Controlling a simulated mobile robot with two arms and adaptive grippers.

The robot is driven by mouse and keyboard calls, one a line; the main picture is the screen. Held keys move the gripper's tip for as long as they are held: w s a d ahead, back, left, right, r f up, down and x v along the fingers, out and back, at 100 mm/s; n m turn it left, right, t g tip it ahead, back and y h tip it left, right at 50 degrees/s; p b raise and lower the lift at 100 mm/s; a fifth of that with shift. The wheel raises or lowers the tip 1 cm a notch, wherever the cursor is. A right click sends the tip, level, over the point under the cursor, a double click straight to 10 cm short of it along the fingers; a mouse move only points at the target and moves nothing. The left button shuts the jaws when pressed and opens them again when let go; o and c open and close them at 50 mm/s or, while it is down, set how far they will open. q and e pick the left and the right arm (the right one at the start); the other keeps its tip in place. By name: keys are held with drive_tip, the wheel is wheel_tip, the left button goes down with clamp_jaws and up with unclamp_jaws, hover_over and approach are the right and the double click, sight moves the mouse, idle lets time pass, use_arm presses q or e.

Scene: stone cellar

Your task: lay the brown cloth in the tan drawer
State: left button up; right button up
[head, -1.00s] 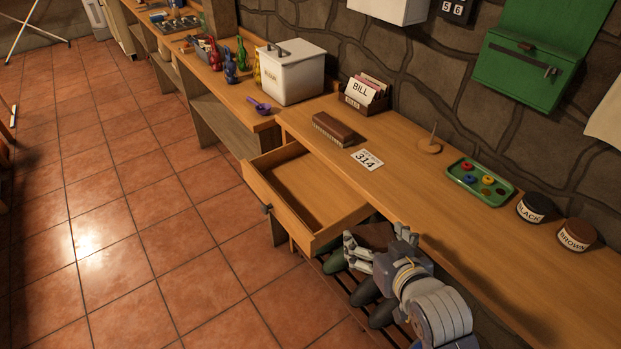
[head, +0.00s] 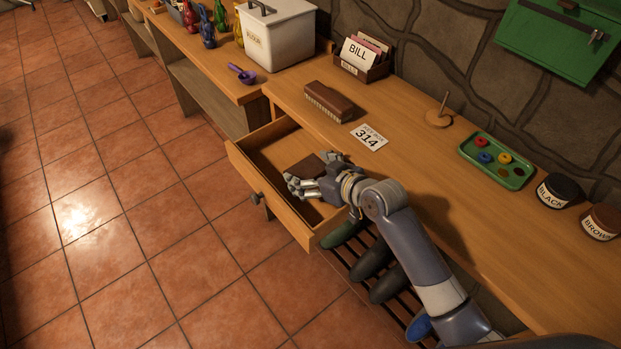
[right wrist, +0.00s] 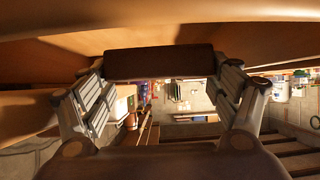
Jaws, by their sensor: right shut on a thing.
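The tan drawer (head: 272,208) is pulled out from under the counter and open at the top. My right gripper (head: 309,173) reaches over the drawer from the right side. It is shut on the brown cloth (head: 304,167), a small dark brown piece that shows past the fingers, over the drawer's interior. In the right wrist view the cloth (right wrist: 160,62) spans the space between the two fingers. I cannot tell whether the cloth touches the drawer bottom. My left gripper is not in view.
On the counter stand a brown brush (head: 329,101), a "314" card (head: 369,138), a bill box (head: 361,68), a green tray (head: 497,162) and two dark jars (head: 558,190). Dark shoes (head: 372,262) lie on a slatted rack below. Floor in front of the drawer is clear.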

wheel_tip(320, 180, down, 3)
drive_tip(key=shift+f, duration=0.15)
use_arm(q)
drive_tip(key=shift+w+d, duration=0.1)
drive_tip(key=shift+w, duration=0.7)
use_arm(e)
drive_tip(key=shift+f, duration=0.2)
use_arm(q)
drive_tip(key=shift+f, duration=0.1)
use_arm(e)
drive_tip(key=shift+f, duration=0.1)
drive_tip(key=o, duration=0.8)
drive_tip(key=shift+c, duration=0.2)
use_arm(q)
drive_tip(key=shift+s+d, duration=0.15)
use_arm(e)
drive_tip(key=v, duration=1.2)
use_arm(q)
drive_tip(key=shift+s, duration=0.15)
